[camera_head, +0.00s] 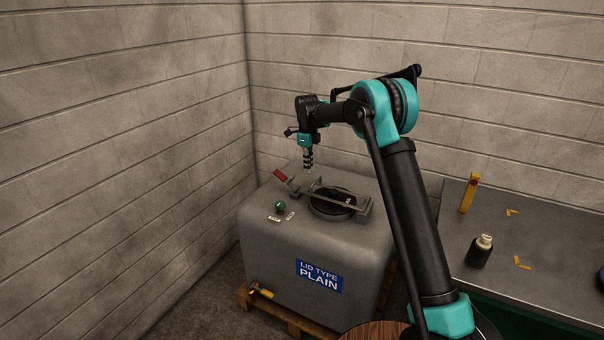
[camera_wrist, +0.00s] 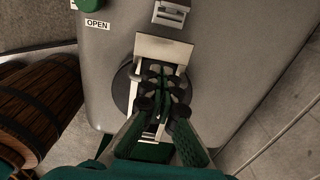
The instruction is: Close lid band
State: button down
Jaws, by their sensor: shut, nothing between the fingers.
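A grey tank (camera_head: 262,235) stands in the corner with a round black lid (camera_head: 330,208) on top. A metal lid band (camera_head: 335,192) lies across the lid, and a red-ended piece (camera_head: 281,175) sticks up at the tank's back left. In the wrist view the dark lid (camera_wrist: 122,90) shows at the left of the fingers, with a pale plate (camera_wrist: 163,48) beyond them. My gripper (camera_head: 308,166) is shut and empty, pointing down above the tank top behind the lid. In the wrist view my gripper (camera_wrist: 161,92) hides much of the band; contact cannot be told.
A green knob (camera_head: 280,206) with small labels sits on the tank's front left. A metal bracket (camera_wrist: 171,14) and an OPEN label (camera_wrist: 97,23) show in the wrist view. A wooden barrel (camera_wrist: 40,100) stands beside the tank. A bench (camera_head: 540,235) at right holds a dark bottle (camera_head: 479,254).

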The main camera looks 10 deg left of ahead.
jog(key=w+a+r, duration=0.3)
jog(key=a+r, duration=0.3)
jog(key=a, duration=0.2)
jog(key=s+d+r+n+t, duration=0.1)
jog(key=s+d+n, duration=0.5)
jog(key=d, duration=0.7)
jog(key=s+d+r+n+t, duration=0.15)
jog(key=s+d+n, duration=0.25)
jog(key=s+d, duration=0.7)
jog(key=s+d+f+n, duration=0.4)
jog(key=s+d, duration=0.2)
jog(key=s, duration=0.3)
jog(key=s+d+f+n+t, duration=0.1)
jog(key=s+d+f+n, duration=0.2)
jog(key=s+d, duration=0.3)
jog(key=s+d+f+n+t, duration=0.1)
jog(key=s+d+f+n, duration=0.3)
jog(key=s, duration=0.9)
jog(key=shift+s+d+f+n, duration=0.3)
jog(key=shift+d+f, duration=0.3)
jog(key=shift+d, duration=0.65)
jog(key=shift+w+a, duration=0.1)
